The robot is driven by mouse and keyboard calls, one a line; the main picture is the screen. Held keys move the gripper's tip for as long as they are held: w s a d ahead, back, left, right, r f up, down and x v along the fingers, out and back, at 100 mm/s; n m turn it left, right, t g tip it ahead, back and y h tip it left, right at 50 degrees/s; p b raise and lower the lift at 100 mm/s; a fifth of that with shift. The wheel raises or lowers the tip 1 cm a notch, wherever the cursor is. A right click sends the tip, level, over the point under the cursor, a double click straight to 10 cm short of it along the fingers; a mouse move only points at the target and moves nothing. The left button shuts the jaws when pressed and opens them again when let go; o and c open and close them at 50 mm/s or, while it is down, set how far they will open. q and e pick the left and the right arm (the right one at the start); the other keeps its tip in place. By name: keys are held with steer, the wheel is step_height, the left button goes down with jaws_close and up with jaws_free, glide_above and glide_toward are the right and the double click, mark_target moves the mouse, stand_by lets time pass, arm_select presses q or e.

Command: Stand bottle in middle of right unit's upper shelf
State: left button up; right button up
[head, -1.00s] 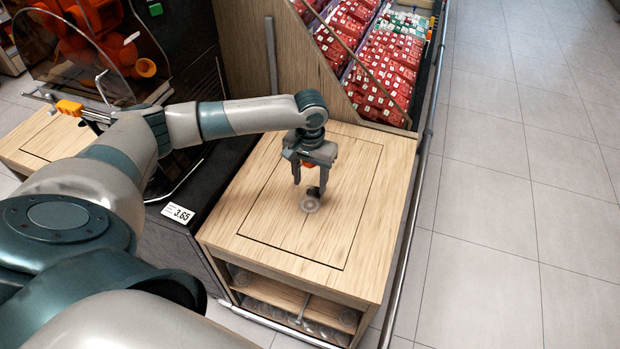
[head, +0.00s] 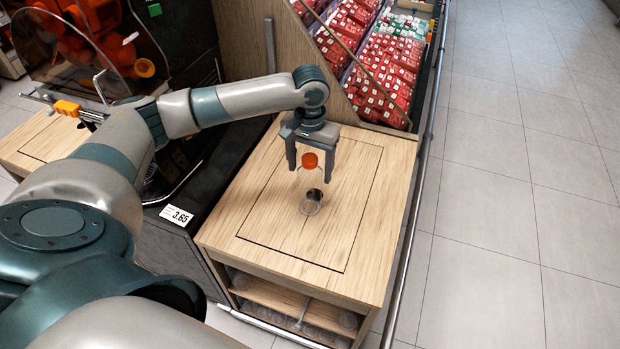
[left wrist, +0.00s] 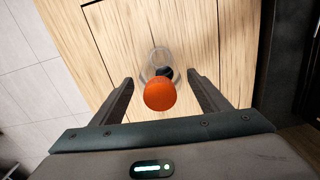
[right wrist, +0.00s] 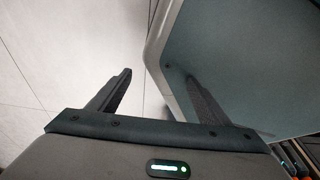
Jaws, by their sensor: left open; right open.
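The clear bottle (head: 312,203) with an orange cap (head: 309,160) stands upright on the wooden top of the right unit (head: 265,225), near the middle of its inset panel. My left gripper (head: 310,174) is open, its fingers on either side of the cap and apart from it. In the left wrist view the orange cap (left wrist: 160,94) lies between the spread fingers (left wrist: 158,82), with the clear body beyond it. My right gripper (right wrist: 157,85) is open and empty in the right wrist view, and it is out of the head view.
Below the top, an open shelf (head: 285,295) holds several clear containers. The juicer (head: 85,40) and a price tag (head: 179,214) are at left. A bin of red packages (head: 385,70) stands behind. A metal rail (head: 408,235) runs along the right edge, with open floor beyond.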

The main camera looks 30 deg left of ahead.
mark_target(310, 158)
arm_select(q)
step_height(310, 158, up, 6)
steer(key=shift+b, duration=0.4)
steer(key=shift+r, duration=0.25)
arm_select(e)
steer(key=w, duration=0.1)
steer(key=w+a, duration=0.1)
steer(key=w+t, duration=0.1)
steer(key=shift+w+a+r, duration=0.2)
steer(key=shift+w+a, duration=0.1)
steer(key=shift+s, duration=0.15)
